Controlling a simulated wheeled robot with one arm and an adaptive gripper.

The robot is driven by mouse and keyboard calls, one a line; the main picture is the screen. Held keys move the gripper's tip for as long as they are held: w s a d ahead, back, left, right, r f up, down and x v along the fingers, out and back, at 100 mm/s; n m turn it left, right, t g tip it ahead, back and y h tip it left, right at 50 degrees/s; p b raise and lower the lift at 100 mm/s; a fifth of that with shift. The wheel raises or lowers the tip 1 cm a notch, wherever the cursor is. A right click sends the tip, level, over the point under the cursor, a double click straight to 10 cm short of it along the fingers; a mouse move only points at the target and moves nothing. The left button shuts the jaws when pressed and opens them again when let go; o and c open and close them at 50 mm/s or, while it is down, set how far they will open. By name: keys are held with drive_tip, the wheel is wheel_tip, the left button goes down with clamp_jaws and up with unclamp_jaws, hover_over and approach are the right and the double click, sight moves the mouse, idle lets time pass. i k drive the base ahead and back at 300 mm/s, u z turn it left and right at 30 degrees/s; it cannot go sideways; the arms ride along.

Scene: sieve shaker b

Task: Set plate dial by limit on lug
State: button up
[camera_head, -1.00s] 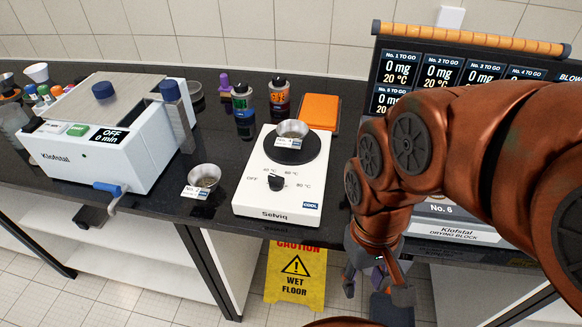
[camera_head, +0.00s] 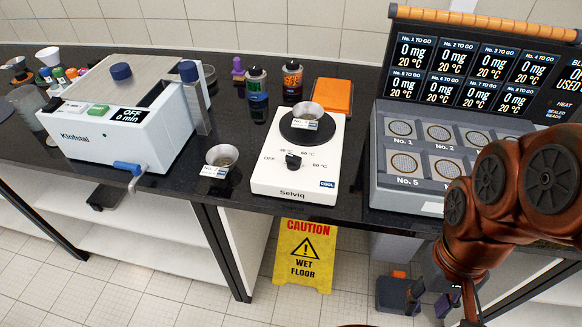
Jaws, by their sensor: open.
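The white Selviq hot plate (camera_head: 262,183) stands near the counter's front edge. Its black dial (camera_head: 293,161) sits on the top among the marks OFF and several temperatures; its exact pointing is too small to tell. A metal bowl (camera_head: 310,110) sits on the plate's round black top, with a white tag (camera_head: 304,125) on its front lug; the print is too small to read. My gripper (camera_head: 440,297) is low at the right, in front of the counter and well away from the dial. It is open and partly cut off by the frame.
A second tagged bowl (camera_head: 222,155) stands left of the plate. The white Klofstal machine (camera_head: 95,140) is further left. The drying block (camera_head: 412,170) with its screen stands to the right. Bottles (camera_head: 257,84) and an orange box (camera_head: 333,93) are behind. A wet floor sign (camera_head: 303,252) stands below.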

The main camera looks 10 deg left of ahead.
sight(293, 162)
drive_tip(key=k, duration=0.75)
drive_tip(key=u, duration=1.3)
drive_tip(key=i, duration=0.5)
drive_tip(key=z, duration=0.05)
